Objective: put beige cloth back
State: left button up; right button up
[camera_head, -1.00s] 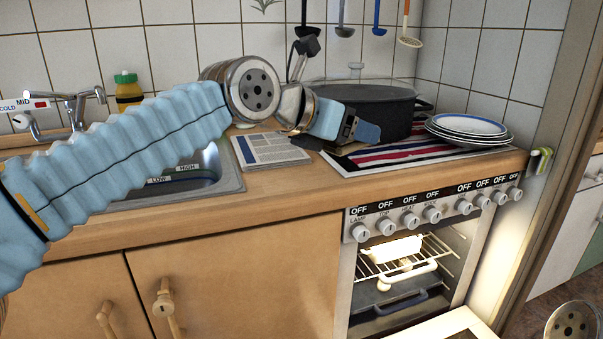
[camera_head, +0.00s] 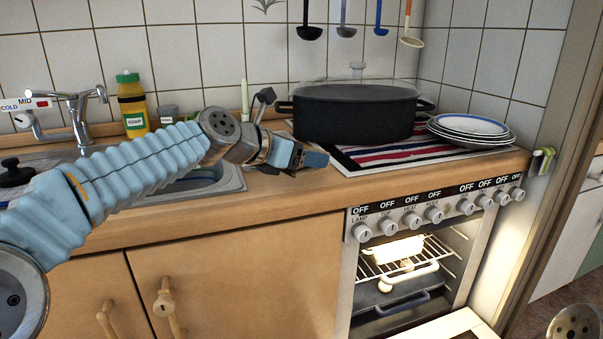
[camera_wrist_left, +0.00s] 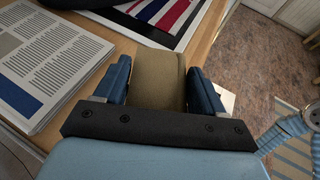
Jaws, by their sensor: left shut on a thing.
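My left gripper (camera_head: 312,160) is low over the front part of the wooden counter, left of the striped mat. In the left wrist view, its two blue fingers (camera_wrist_left: 158,75) are shut on the beige cloth (camera_wrist_left: 160,80), which looks like a flat folded block between them. In the head view I cannot make out the cloth; the gripper hides it. My right gripper is not in view.
A black pot (camera_head: 355,115) and stacked plates (camera_head: 468,128) stand on the striped mat (camera_head: 400,156). A printed paper (camera_wrist_left: 45,60) lies close to the left gripper. Below, the lit oven (camera_head: 400,275) is open. Sink and soap bottle (camera_head: 132,105) are left.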

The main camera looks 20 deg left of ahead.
aim_at(302, 184)
pick_arm(q)
jog(key=f, duration=0.1)
jog(key=f+b, duration=0.1)
jog(key=f, duration=0.2)
jog(key=shift+w+a, duration=0.25)
jog(key=shift+a, duration=0.05)
jog(key=o, duration=1.1)
jog(key=b+v, duration=0.1)
jog(key=v, duration=1.1)
jog(key=shift+r, duration=0.1)
